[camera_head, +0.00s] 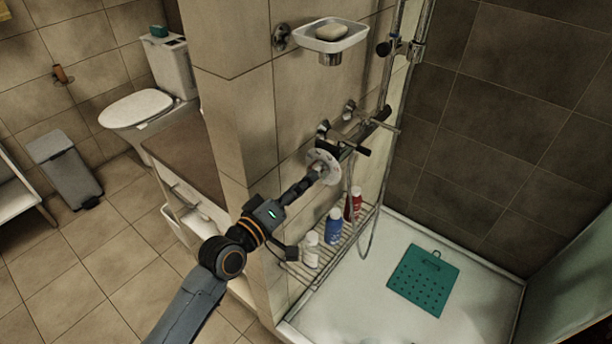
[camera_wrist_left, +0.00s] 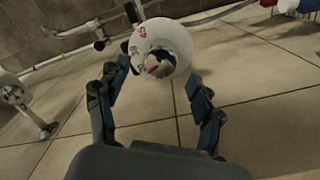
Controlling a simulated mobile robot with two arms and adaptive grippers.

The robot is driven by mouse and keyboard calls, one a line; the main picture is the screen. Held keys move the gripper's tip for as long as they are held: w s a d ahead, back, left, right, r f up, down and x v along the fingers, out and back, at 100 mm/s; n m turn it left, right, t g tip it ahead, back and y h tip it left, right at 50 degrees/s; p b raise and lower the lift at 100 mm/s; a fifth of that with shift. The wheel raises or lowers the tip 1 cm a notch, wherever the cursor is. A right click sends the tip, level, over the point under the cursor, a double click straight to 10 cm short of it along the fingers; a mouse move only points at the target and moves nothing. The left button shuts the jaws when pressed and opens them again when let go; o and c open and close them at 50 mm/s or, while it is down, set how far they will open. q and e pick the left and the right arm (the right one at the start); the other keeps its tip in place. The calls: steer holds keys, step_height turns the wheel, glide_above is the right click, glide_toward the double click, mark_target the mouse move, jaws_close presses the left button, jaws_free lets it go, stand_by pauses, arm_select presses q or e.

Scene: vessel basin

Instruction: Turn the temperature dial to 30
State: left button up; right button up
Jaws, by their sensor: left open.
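The temperature dial (camera_head: 324,166) is a round white disc on the shower wall, at the near end of the tap fittings. In the left wrist view the dial (camera_wrist_left: 178,38) shows a red 45 and dark numbers on its rim, with a shiny knob in its middle. My left gripper (camera_head: 312,176) is close in front of the dial. In the left wrist view the gripper's dark fingers (camera_wrist_left: 160,85) are spread apart, one to each side below the dial, and nothing is between them. The pointer's setting is too small to read. My right gripper is out of view.
A shower bar with handles (camera_head: 365,134) runs beside the dial. Below, a wire rack (camera_head: 330,248) holds several bottles. A soap dish (camera_head: 334,36) is above. A hose hangs near the rack. A green mat (camera_head: 423,279) lies in the white shower tray (camera_head: 480,290).

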arm_select(q)
steer(key=v, duration=0.7)
steer(key=shift+s+r, duration=0.25)
steer(key=shift+s, duration=0.1)
steer(key=shift+a, duration=0.1)
steer(key=shift+f, duration=0.1)
